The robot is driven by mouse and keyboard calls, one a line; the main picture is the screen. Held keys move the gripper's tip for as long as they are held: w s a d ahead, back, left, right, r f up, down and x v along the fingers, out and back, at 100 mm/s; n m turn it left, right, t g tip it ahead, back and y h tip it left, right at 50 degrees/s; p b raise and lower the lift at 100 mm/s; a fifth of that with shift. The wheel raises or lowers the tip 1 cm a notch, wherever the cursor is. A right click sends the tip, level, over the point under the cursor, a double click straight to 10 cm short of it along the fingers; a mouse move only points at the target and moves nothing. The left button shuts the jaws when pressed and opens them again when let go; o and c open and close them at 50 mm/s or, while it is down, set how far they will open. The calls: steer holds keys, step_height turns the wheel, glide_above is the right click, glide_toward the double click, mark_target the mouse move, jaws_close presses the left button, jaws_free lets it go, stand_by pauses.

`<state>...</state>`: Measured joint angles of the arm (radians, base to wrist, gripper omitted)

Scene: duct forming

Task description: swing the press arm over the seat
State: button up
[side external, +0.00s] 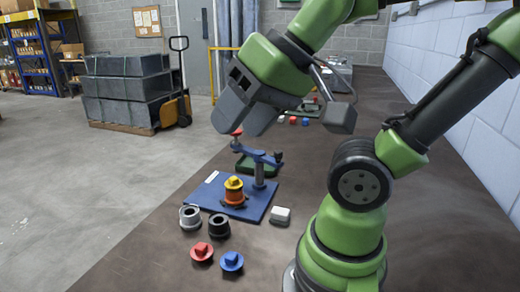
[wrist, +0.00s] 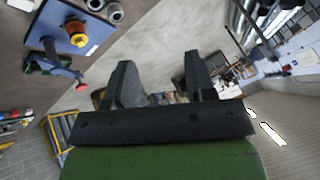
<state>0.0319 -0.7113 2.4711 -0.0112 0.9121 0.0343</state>
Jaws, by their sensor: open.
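The blue press arm (side external: 258,156) sits on a post on the blue base plate (side external: 264,203). Its red knob (side external: 237,132) is at the left end, pointing away from the seat. The seat holds an orange part with a yellow top (side external: 233,184), and the arm is not over it. My gripper (side external: 240,118) is open and empty, close to and above the knob. In the wrist view the knob (wrist: 82,87) lies left of my gripper fingers (wrist: 160,75), outside the gap; the press arm (wrist: 57,58) and yellow top (wrist: 77,40) also show.
The left bench edge is clear.

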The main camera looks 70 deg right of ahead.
steer(key=w+d+m+g+h, duration=0.1)
steer(key=w+d+m+h, duration=0.1)
steer(key=w+d+m, duration=0.25)
steer(key=m+g, duration=0.6)
steer(key=m, duration=1.2)
glide_above(278, 151)
step_height(278, 151, down, 8)
steer(key=shift+s+f, duration=0.15)
steer(key=shift+f, duration=0.15)
step_height(278, 151, down, 9)
steer(key=shift+a+f, duration=0.1)
steer(key=shift+f, duration=0.05)
jaws_close()
